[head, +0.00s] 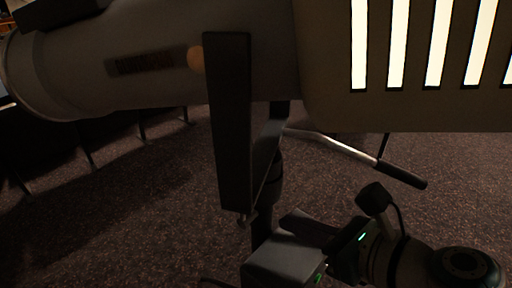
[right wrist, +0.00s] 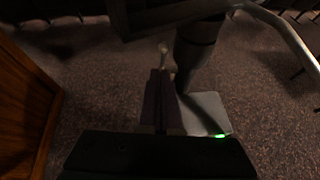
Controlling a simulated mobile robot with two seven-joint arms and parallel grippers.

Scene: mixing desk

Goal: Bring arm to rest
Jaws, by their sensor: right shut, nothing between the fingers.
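My right gripper (head: 292,222) is low in the head view, its arm coming in from the lower right. Its fingers are shut with nothing between them. In the right wrist view the shut fingers (right wrist: 160,80) point up the picture, toward a small knob (right wrist: 163,48). In the head view, a small bolt (head: 242,218) shows at the foot of the black yoke of a large lamp. Whether the fingertips touch anything there I cannot tell. My left gripper is not in view.
A large spotlight (head: 150,60) with bright slots fills the top, held by a black yoke (head: 228,120) on a dark stand post (right wrist: 195,55). A handle bar (head: 400,175) sticks out to the right. A wooden panel (right wrist: 25,105) stands at left in the wrist view. Speckled carpet (head: 120,220) lies below.

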